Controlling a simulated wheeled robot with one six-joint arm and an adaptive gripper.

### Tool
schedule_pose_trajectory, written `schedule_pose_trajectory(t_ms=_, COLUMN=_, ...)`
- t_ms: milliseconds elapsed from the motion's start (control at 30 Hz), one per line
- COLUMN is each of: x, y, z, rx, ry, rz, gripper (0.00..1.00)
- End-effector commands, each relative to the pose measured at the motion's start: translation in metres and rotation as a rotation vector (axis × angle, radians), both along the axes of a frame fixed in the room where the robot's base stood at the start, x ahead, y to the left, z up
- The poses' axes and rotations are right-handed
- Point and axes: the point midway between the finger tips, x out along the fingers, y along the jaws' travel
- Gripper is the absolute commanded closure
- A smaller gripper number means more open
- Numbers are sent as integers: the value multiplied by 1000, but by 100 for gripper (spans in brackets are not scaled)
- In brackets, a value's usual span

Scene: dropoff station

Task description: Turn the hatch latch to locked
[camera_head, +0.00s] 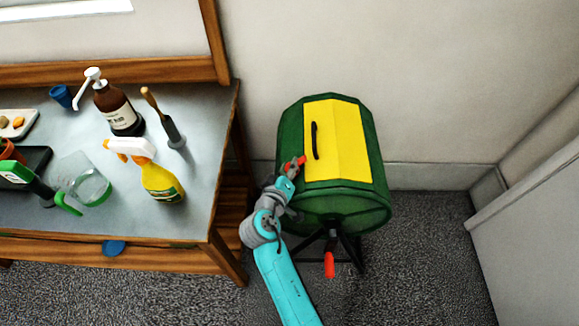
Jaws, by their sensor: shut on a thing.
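A green drum (293,130) stands on a dark stand, with a yellow hatch (345,155) on its upper side. The hatch looks closed and has a black handle (315,140). A small red latch (301,160) sits at the hatch's left edge, pointing up and right towards it. My gripper (291,170) reaches up from below and is shut on the latch. The fingers are small here and partly cover the latch, so its exact angle is hard to read.
A red crank grip (329,265) hangs below the drum's front. At left a grey-topped wooden table (215,120) holds a brown pump bottle (119,110), a yellow spray bottle (161,182) and other items. A pale panel (530,225) stands at right, with free floor before it.

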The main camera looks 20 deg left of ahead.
Motion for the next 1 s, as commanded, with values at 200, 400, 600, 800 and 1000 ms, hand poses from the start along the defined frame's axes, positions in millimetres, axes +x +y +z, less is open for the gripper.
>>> schedule_pose_trajectory(t_ms=200, x=0, y=0, z=-1, rx=20, ry=-68, rz=-76, gripper=100)
schedule_pose_trajectory(t_ms=400, x=0, y=-1, z=-1, rx=32, ry=-100, rz=-113, gripper=100)
schedule_pose_trajectory(t_ms=600, x=0, y=-1, z=-1, rx=35, ry=-111, rz=-125, gripper=100)
schedule_pose_trajectory(t_ms=800, x=0, y=-1, z=-2, rx=36, ry=-110, rz=-126, gripper=100)
schedule_pose_trajectory(t_ms=1000, x=0, y=-2, z=-2, rx=35, ry=-110, rz=-125, gripper=46)
